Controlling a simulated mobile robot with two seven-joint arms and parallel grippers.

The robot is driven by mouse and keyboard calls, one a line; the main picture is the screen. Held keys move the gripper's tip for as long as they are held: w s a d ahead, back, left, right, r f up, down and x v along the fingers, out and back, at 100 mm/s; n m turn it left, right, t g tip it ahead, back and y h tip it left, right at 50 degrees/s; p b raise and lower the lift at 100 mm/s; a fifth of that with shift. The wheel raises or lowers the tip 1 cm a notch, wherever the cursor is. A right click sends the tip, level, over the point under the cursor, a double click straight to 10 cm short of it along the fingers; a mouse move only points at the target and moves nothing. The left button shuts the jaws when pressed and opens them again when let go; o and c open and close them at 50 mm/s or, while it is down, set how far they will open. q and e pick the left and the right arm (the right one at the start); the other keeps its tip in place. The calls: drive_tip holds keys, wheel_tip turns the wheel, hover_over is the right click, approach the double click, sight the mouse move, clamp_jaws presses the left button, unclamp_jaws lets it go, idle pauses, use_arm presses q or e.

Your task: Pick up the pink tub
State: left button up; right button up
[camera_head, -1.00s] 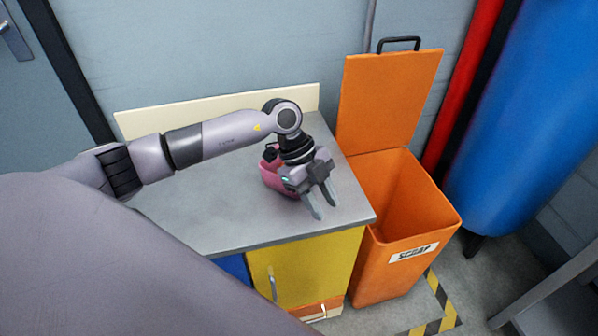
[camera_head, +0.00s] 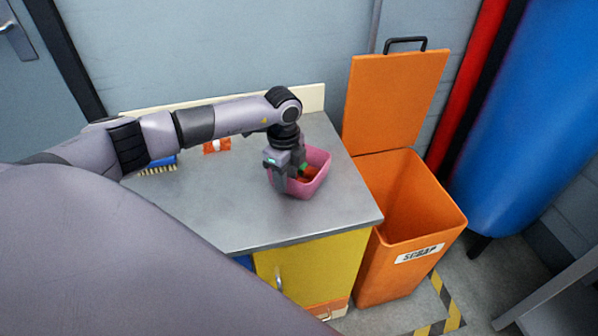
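The pink tub (camera_head: 318,181) stands upright on the grey worktop of the cabinet, near its right end. Something red and green shows inside it. My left gripper (camera_head: 287,183) points down at the tub's left side. One finger is outside the left wall and the other seems to be inside the tub. The fingers look spread, with part of the wall between them; I cannot tell whether they touch it. The gripper hides the tub's left part. My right gripper is not in view.
An orange scrap bin (camera_head: 398,270) with its lid raised stands right of the cabinet (camera_head: 312,262). A blue brush (camera_head: 160,165) and an orange-and-white item (camera_head: 217,146) lie at the back left of the worktop. The worktop's front middle is clear. A blue cylinder (camera_head: 530,130) stands at right.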

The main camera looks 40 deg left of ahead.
use_arm(q)
clamp_jaws()
drive_tip(key=shift+r, duration=0.1)
wheel_tip(320, 180, up, 20)
idle(0.6)
